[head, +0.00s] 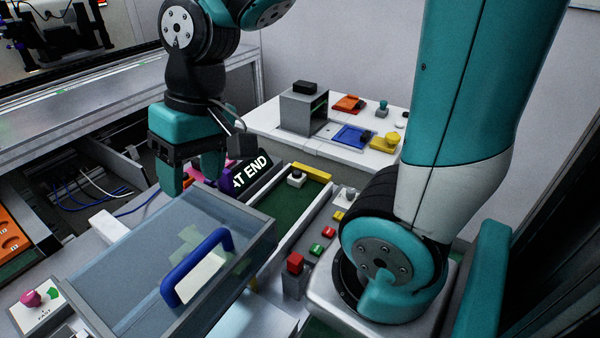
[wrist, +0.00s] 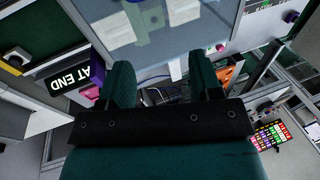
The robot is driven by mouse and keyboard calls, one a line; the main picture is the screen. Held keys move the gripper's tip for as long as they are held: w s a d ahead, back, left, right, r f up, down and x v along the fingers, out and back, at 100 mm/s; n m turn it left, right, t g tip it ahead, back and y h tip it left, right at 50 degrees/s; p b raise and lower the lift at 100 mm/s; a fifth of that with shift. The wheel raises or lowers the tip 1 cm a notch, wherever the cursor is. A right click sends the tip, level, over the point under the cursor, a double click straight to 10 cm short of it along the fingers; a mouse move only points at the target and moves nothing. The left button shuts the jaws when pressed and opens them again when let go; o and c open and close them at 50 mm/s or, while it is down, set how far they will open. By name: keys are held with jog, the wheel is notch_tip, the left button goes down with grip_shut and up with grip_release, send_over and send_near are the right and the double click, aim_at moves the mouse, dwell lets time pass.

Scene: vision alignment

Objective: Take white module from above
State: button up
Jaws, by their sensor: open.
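My gripper (head: 190,176) is open and empty, fingers pointing down, above the far left edge of a clear-topped box (head: 130,250) with a blue handle (head: 198,266). In the wrist view my gripper (wrist: 163,74) has its two teal fingers apart with nothing between them. Pale blocks (wrist: 146,22) show through the clear cover in the wrist view, beyond the fingertips. A small white block (head: 109,226) stands outside the box at its left; a white piece (wrist: 175,69) also shows near the fingers in the wrist view. I cannot tell which is the white module.
A black "AT END" sign (head: 250,174) stands close to the right of my gripper. A green-floored channel (head: 290,208) and several coloured buttons lie further right. A white table (head: 270,118) with coloured parts is behind. Loose cables (head: 90,192) lie in an open bay at left.

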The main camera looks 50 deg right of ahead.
jog(key=w+d+f+m+h, duration=0.1)
jog(key=w+d+m, duration=0.35)
jog(key=d, duration=0.25)
jog(key=w+d+f+m+h, duration=0.1)
jog(key=w+d+m, duration=0.2)
jog(key=d+m, duration=0.3)
jog(key=m+h+p, duration=0.1)
jog(key=m, duration=0.8)
send_over(297, 172)
notch_tip(297, 172, down, 5)
jog(key=shift+g, duration=0.4)
jog(key=f, duration=0.3)
jog(key=f+p, duration=0.1)
jog(key=f, duration=0.6)
jog(key=shift+s+d+f, duration=0.1)
jog(key=shift+d+f, duration=0.25)
jog(key=shift+d, duration=0.05)
jog(key=shift+a+f+p, duration=0.2)
jog(key=shift+f+p, duration=0.2)
jog(key=shift+f, duration=1.2)
jog(key=shift+a+f+p, duration=0.15)
jog(key=shift+f+p, duration=0.25)
jog(key=shift+f, duration=1.15)
jog(key=shift+c, duration=0.2)
jog(key=c, duration=0.7)
